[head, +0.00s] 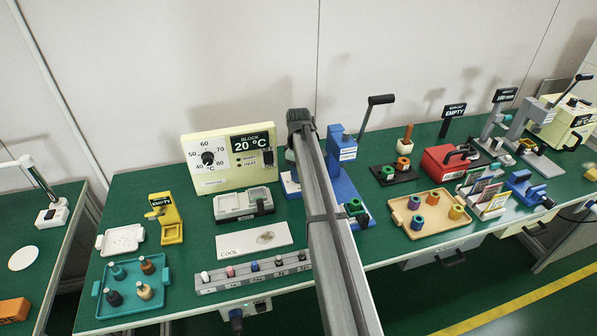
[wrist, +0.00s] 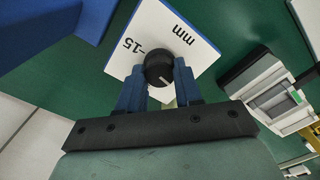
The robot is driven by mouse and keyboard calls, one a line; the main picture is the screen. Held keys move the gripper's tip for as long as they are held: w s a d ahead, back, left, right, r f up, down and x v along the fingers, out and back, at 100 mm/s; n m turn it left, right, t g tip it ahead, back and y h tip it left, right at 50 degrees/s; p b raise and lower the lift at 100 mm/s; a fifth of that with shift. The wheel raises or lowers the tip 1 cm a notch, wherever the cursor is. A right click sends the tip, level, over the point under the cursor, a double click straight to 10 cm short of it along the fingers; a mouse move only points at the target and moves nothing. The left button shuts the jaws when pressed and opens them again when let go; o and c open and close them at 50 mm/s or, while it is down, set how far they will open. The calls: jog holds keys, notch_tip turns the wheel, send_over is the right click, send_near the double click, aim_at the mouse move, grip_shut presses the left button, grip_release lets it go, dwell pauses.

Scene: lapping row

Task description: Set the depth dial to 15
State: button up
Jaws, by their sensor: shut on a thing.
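In the wrist view the depth dial is a round black knob (wrist: 158,66) on a white plate (wrist: 150,25) marked "mm" and "15". The lettering appears turned nearly upside down. The "15" lies up and left of the knob. A short pale line on the knob's face lies toward its lower right, not toward the "15". My gripper (wrist: 160,76) has its blue fingers on both sides of the knob and is shut on it. Other scale marks are hidden or out of view. In the head view my arm hides the gripper and the dial.
In the head view a blue press (head: 341,150) with a black lever stands beside my arm. A cream temperature panel (head: 196,178) stands left of it. A tan tray (head: 403,211) and a red box (head: 436,166) are to the right.

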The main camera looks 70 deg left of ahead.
jog(key=m, duration=1.3)
jog(key=shift+m, duration=0.3)
jog(key=m, duration=1.2)
jog(key=shift+m, duration=0.3)
jog(key=o, duration=1)
jog(key=shift+o, duration=0.2)
notch_tip(320, 180, up, 14)
